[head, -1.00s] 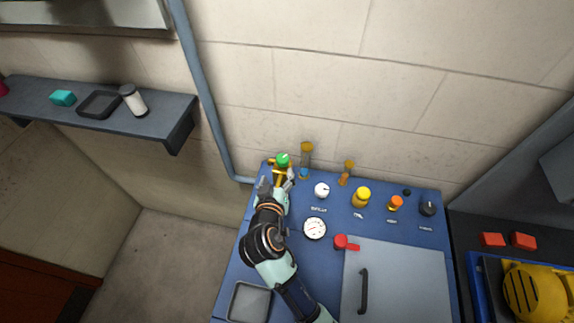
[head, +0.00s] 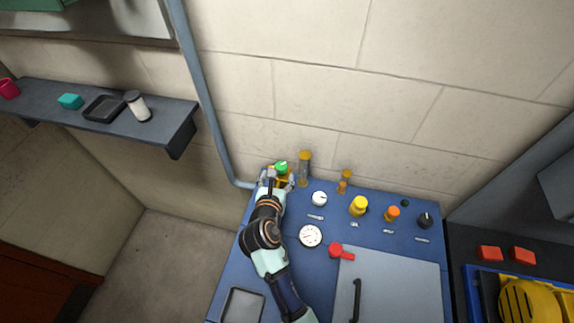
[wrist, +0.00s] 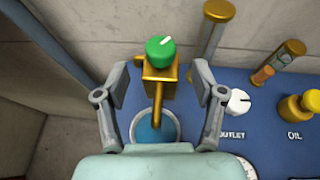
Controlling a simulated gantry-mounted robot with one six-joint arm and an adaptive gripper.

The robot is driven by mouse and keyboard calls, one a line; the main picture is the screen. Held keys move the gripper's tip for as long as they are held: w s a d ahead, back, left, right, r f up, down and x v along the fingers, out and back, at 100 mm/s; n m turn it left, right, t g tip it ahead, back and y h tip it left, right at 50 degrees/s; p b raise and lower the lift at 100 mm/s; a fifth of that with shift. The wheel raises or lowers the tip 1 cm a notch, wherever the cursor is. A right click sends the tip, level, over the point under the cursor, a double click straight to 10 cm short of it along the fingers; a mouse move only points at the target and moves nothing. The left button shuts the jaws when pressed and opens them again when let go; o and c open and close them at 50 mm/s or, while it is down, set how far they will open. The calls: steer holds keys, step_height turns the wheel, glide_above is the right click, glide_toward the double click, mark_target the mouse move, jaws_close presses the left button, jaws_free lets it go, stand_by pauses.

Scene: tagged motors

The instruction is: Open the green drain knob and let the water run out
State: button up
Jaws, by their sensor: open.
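The green drain knob (wrist: 160,52) sits on top of a brass valve body (wrist: 158,72), with a white mark pointing to the upper right. In the head view the green knob (head: 281,167) is at the panel's far left corner. My gripper (wrist: 158,80) is open, with one finger on each side of the valve; the fingers look apart from the knob. A brass spout runs down from the valve over a round cup with blue inside (wrist: 155,127), partly hidden by my gripper's palm. I cannot tell whether water is running.
A brass-capped tube (wrist: 212,40) stands just right of the knob, and a smaller one (wrist: 278,62) further right. A white outlet knob (wrist: 238,101) and a yellow oil knob (wrist: 300,105) are nearby. A red-handled valve (head: 337,251) and gauge (head: 311,236) lie nearer.

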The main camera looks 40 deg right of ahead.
mark_target(280, 167)
steer(key=b+x, duration=0.2)
steer(key=x, duration=0.5)
steer(key=shift+w+d+f, duration=0.15)
steer(key=shift+d, duration=0.1)
steer(key=c, duration=1.1)
steer(key=shift+c, duration=0.2)
